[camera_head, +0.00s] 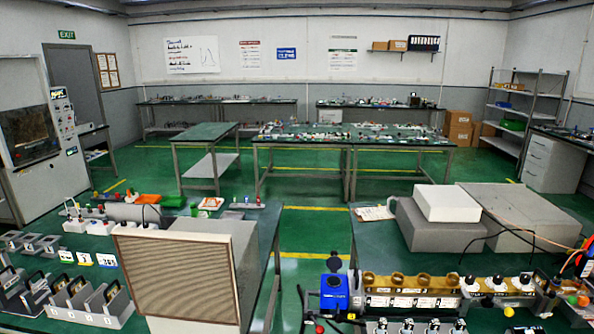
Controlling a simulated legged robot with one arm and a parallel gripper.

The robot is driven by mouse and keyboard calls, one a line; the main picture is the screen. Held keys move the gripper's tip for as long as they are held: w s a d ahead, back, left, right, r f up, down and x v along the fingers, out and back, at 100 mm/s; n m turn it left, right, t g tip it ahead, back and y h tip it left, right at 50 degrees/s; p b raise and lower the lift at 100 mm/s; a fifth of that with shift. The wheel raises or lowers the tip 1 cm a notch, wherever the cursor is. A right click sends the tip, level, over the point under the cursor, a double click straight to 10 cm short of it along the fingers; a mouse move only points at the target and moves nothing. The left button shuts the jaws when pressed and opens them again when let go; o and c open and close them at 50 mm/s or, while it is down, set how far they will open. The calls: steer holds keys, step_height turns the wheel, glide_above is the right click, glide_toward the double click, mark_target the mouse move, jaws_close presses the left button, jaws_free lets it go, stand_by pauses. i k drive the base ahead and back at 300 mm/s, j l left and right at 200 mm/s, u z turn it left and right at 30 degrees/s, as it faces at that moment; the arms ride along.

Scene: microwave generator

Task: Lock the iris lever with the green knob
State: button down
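A brass-coloured assembly (453,283) with round openings and white labels lies along the front of the right bench. A row of dark and pale knobs (497,281) continues to its right. My gripper is not in view.
A blue box (333,294) stands left of the brass assembly. Grey and white boxes (447,204) and loose cables (530,233) lie behind it. A grilled box (174,281) stands on the left bench. Green floor (316,234) is clear between the benches.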

mark_target(570, 299)
steer(key=z, duration=1.6)
steer(key=i+l+u, duration=0.15)
steer(key=i+l, duration=0.55)
steer(key=i, duration=0.3)
steer(key=i+l+u, duration=0.15)
steer(key=i+l, duration=0.7)
steer(key=i, duration=0.15)
